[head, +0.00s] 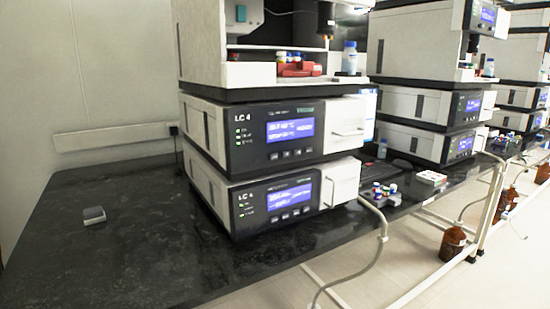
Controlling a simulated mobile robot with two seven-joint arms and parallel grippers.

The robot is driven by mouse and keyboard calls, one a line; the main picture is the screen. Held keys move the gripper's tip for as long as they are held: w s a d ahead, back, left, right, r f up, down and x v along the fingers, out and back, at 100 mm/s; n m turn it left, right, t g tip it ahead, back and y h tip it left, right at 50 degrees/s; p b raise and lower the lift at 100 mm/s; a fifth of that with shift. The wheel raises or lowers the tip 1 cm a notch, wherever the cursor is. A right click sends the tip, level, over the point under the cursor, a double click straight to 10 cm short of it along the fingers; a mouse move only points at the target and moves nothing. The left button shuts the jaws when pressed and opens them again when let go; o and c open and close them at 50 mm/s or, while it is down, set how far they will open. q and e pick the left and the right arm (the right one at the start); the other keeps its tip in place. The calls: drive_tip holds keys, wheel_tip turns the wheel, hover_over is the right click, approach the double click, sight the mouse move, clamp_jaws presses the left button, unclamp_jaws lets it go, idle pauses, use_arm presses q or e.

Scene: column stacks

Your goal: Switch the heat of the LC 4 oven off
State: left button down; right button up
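Two stacked modules labelled LC 4 stand on the black bench in the head view. The display text is too small to read surely, so I cannot tell which module is the oven. Neither gripper is in view.
A white unit (204,45) with bottles tops the stack. More stacks (411,105) stand to the right. The bench (110,225) is mostly clear at left, bar a small grey device (93,214). A white rail and hose (383,238) run along the front; brown bottles (452,243) stand below.

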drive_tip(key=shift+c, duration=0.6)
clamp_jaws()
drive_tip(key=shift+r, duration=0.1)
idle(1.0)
